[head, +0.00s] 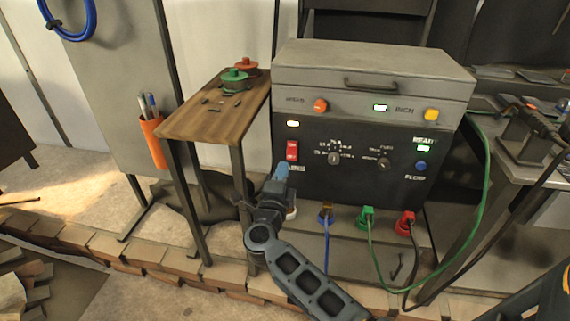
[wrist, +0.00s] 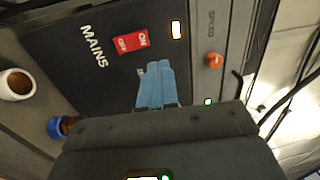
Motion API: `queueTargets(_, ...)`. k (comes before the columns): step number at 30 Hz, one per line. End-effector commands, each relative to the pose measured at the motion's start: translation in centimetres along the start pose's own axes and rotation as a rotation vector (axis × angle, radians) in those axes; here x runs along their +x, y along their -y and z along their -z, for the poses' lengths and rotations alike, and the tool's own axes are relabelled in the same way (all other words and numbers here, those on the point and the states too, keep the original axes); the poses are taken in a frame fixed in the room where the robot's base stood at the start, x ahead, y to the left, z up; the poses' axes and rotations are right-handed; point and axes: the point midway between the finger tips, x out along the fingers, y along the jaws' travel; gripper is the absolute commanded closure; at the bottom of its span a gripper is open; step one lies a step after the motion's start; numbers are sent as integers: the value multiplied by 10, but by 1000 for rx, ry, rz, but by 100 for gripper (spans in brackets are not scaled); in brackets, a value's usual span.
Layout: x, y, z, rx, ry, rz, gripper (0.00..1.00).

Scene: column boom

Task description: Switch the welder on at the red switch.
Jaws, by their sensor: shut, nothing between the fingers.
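The welder (head: 365,85) is a grey box with a black front panel, standing right of centre in the head view. Its red switch (head: 292,151) sits at the panel's left side, above the MAINS label. In the wrist view the red switch (wrist: 130,42) shows ON and OFF marks; I cannot tell which half is pressed in. My gripper (head: 282,168) has its blue fingers shut and empty, just below the switch. In the wrist view the fingertips (wrist: 153,66) point at the panel beside the switch; I cannot tell whether they touch it. A lamp (head: 293,124) above the switch is lit.
Two knobs and a READY display (head: 423,148) are on the panel. Cable plugs (head: 367,216) sit along the bottom front. A wooden side table (head: 215,115) with red and green items stands close on the left. A low brick edge (head: 140,272) runs in front.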

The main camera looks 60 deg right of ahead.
Motion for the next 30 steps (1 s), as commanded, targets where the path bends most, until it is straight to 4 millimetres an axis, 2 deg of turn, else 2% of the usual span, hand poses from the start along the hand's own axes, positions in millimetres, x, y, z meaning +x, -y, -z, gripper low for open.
queueTargets(6, -16, 5, 0, 1, 0, 0, 100)
queueTargets(26, -18, 5, 0, -1, 1, 1, 100)
queueTargets(30, -31, 7, 8, -43, 42, 32, 100)
